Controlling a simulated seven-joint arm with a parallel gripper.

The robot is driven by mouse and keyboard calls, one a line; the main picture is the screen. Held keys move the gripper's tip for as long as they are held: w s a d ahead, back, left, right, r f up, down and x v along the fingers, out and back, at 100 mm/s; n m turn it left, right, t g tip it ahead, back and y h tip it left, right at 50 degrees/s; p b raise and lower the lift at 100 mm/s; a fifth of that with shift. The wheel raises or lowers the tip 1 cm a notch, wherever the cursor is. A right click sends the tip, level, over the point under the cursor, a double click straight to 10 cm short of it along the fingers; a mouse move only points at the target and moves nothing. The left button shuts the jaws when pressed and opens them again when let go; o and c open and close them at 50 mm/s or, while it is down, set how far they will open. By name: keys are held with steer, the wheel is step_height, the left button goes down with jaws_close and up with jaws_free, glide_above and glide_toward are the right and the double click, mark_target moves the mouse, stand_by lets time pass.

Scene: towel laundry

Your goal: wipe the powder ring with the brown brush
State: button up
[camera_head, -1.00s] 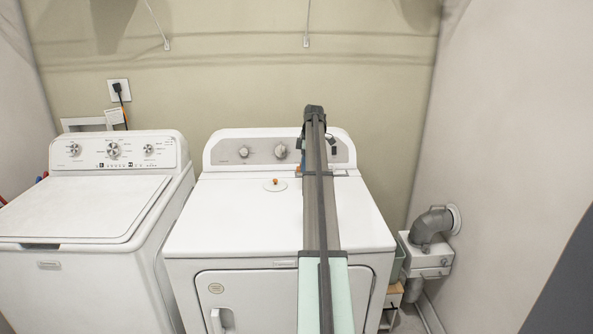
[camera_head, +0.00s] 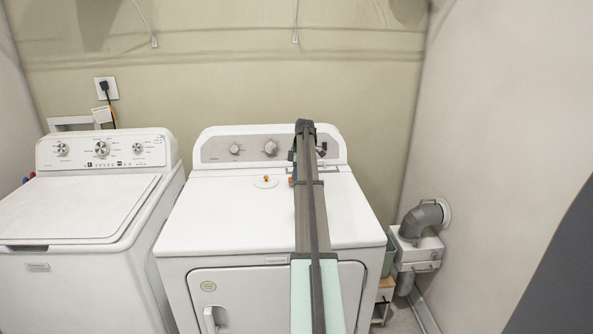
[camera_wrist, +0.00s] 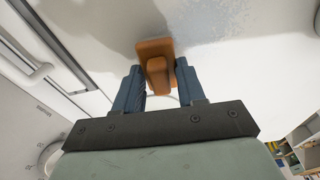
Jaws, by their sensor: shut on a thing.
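My gripper (camera_wrist: 160,88) is shut on the brown brush (camera_wrist: 155,48), whose orange-brown block and handle show between the two blue-grey fingers in the wrist view. The brush is over the white dryer top (camera_head: 240,215); I cannot tell whether it touches it. A pale blue speckled powder patch (camera_wrist: 222,16) lies on the white surface beyond and right of the brush; only part of it shows, so its ring shape cannot be made out. In the head view my arm hides most of the gripper, and a small brown bit, likely the brush, shows at the arm's left edge.
A white disc with an orange knob (camera_head: 266,181) sits on the dryer top, left of my arm. The dryer's control panel (camera_head: 225,151) rises behind. A washer (camera_head: 75,205) stands left. A grey duct pipe (camera_head: 420,219) is at the right wall. The dryer top's left front is clear.

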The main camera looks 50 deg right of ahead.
steer(key=shift+s+a+f, duration=0.6)
steer(key=shift+s+a, duration=0.15)
steer(key=shift+c, duration=0.4)
steer(key=shift+s+a, duration=3.2)
steer(key=shift+s+d, duration=0.45)
steer(key=shift+d, duration=0.15)
steer(key=shift+w+d, duration=0.1)
steer(key=shift+d, duration=0.2)
steer(key=shift+w+d, duration=3.75)
steer(key=shift+w, duration=0.05)
steer(key=shift+s+d, duration=0.45)
steer(key=shift+s, duration=0.2)
steer(key=shift+s+a, duration=4)
steer(key=shift+s, duration=0.05)
steer(key=shift+s+d, duration=0.45)
steer(key=shift+d, duration=0.3)
steer(key=shift+w+d, duration=0.55)
steer(key=shift+w, duration=0.05)
steer(key=shift+w+d, duration=3.45)
steer(key=shift+d, duration=0.05)
step_height(320, 180, up, 2)
steer(key=shift+s+a+r, duration=0.15)
steer(key=shift+r, duration=2.9)
